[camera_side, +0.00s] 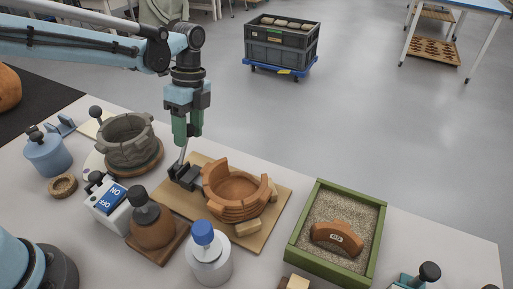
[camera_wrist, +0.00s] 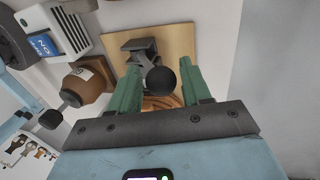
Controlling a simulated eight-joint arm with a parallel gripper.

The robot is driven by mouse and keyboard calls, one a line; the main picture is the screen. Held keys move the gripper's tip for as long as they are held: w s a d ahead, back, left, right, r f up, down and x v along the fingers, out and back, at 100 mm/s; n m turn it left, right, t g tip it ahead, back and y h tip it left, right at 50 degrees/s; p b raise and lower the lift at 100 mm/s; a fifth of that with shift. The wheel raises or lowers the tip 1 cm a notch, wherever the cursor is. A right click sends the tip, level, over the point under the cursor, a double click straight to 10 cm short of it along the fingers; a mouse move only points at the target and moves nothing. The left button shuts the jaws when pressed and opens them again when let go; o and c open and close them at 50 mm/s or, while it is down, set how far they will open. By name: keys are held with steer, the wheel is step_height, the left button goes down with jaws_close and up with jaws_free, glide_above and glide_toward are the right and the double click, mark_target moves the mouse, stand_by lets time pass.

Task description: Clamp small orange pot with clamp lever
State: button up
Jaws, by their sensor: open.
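The small orange pot (camera_side: 236,207) is an open, broken-rimmed bowl on a wooden board (camera_side: 270,217) in the side view. Part of the pot (camera_wrist: 161,102) shows in the wrist view, mostly hidden by the lever knob and my gripper. The dark clamp (camera_side: 182,178) stands on the board at the pot's left, its lever tilted steeply up. My gripper (camera_side: 187,142) points down above the clamp, at the lever's upper end. In the wrist view the black ball knob (camera_wrist: 161,80) appears between the green fingers of my gripper (camera_wrist: 161,72), which are open with gaps on both sides.
A green sand tray (camera_side: 292,243) holding an orange sherd (camera_side: 337,238) is at the right. A grey pot (camera_side: 128,140) stands at the left. A switch box (camera_side: 107,203), a brown jar (camera_side: 152,222) and a blue-capped bottle (camera_side: 208,257) crowd the front.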

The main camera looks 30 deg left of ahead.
steer(key=shift+w+f, duration=0.35)
steer(key=shift+w, duration=0.05)
steer(key=shift+w+r+g, duration=0.1)
steer(key=shift+g, duration=0.2)
steer(key=shift+v, duration=2.6)
steer(key=s+a+n+t, duration=0.3)
steer(key=s+n+t, duration=0.2)
steer(key=n, duration=0.4)
steer(key=s+a+r+n+t, duration=0.1)
steer(key=s+a+n+t, duration=0.2)
steer(key=s+n+t, duration=0.2)
steer(key=s+n, duration=0.3)
steer(key=n, duration=0.1)
steer(key=shift+s+a+r+t, duration=0.3)
steer(key=shift+r+t, duration=0.05)
steer(key=shift+t, duration=0.05)
